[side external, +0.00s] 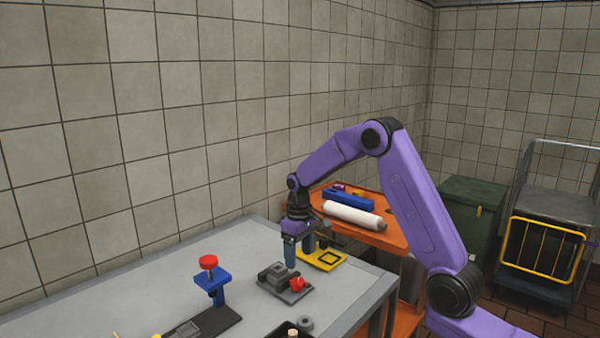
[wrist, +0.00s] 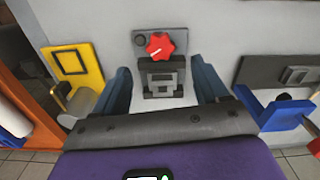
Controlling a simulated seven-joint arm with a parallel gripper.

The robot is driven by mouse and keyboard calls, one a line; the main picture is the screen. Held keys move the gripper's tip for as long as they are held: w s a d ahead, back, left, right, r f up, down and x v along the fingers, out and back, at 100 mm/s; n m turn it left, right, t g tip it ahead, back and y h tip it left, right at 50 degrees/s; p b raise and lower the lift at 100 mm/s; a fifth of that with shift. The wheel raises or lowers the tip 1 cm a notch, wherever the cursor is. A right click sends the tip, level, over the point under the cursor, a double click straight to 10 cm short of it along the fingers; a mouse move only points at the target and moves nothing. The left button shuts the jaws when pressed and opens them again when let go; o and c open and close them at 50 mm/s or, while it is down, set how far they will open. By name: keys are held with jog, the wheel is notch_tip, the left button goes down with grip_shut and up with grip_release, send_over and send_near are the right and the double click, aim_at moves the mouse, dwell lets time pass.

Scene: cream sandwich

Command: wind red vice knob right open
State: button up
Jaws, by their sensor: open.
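The small grey vice (side external: 274,275) sits on a dark base plate on the grey table. Its red knob (side external: 297,284) is on the vice's near right side in the side view. In the wrist view the star-shaped red knob (wrist: 160,46), with a pale mark on it, is at the top centre, beyond the vice body (wrist: 162,78). My gripper (side external: 290,252) points down above and just behind the vice. In the wrist view my gripper (wrist: 163,85) has its two blue fingers wide apart, on either side of the vice, with nothing between them. It does not touch the knob.
A yellow fixture (side external: 322,258) stands close behind the gripper. A blue stand with a red top (side external: 208,262) is to the left. An orange cart (side external: 375,205) holds a white roll.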

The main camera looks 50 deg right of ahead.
notch_tip(320, 180, up, 9)
send_over(298, 281)
notch_tip(298, 281, up, 13)
jog(key=d+n, duration=0.1)
jog(key=n, duration=1.2)
jog(key=shift+n, duration=0.3)
jog(key=shift+w+d, duration=0.1)
jog(key=f+m, duration=0.6)
jog(key=f, duration=0.4)
jog(key=f+m, duration=0.6)
jog(key=f, duration=0.4)
jog(key=a+f+m, duration=0.1)
jog(key=f+m, duration=0.5)
jog(key=f, duration=0.4)
jog(key=shift+f, duration=0.2)
